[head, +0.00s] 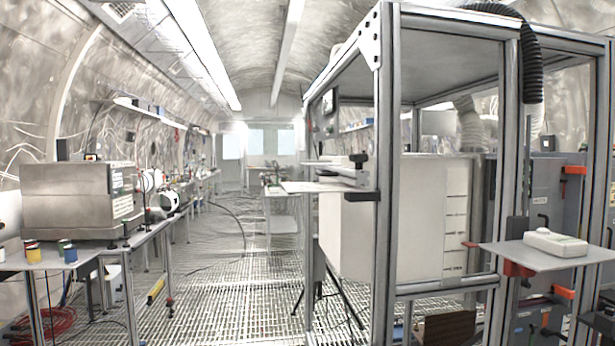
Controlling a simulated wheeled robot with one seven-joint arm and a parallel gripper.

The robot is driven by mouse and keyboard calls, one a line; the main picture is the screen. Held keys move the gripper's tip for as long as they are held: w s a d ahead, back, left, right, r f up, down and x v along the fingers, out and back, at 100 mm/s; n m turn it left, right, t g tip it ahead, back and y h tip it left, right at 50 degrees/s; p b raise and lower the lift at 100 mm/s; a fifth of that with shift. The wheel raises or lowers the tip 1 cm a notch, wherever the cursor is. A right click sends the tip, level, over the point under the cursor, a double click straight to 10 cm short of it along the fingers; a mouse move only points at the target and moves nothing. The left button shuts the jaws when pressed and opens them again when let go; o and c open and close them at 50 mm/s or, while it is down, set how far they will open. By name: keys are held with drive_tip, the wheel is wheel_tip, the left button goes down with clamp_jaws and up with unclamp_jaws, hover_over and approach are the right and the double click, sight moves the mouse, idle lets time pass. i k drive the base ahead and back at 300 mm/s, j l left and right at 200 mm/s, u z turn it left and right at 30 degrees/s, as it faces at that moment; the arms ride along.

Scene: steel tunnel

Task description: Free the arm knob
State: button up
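A black knob-like piece (359,158) stands on a grey bracket or arm (335,172) at the left upright of the metal frame. A black block (362,196) sits just below it, against the upright. I cannot tell for sure whether this is the arm knob, or whether it is tight or loose. A red clamp-like part (517,268) sits under a small shelf on the right. My gripper is not in view.
The tall metal frame (386,250) fills the right half. The small shelf (490,247) juts out at the right with a white device (555,244) on it. A bench (75,258) with a metal box (80,200) stands left. The grated aisle (225,260) between is mostly clear.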

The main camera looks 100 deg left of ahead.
sight(359, 159)
drive_tip(key=u, duration=2.1)
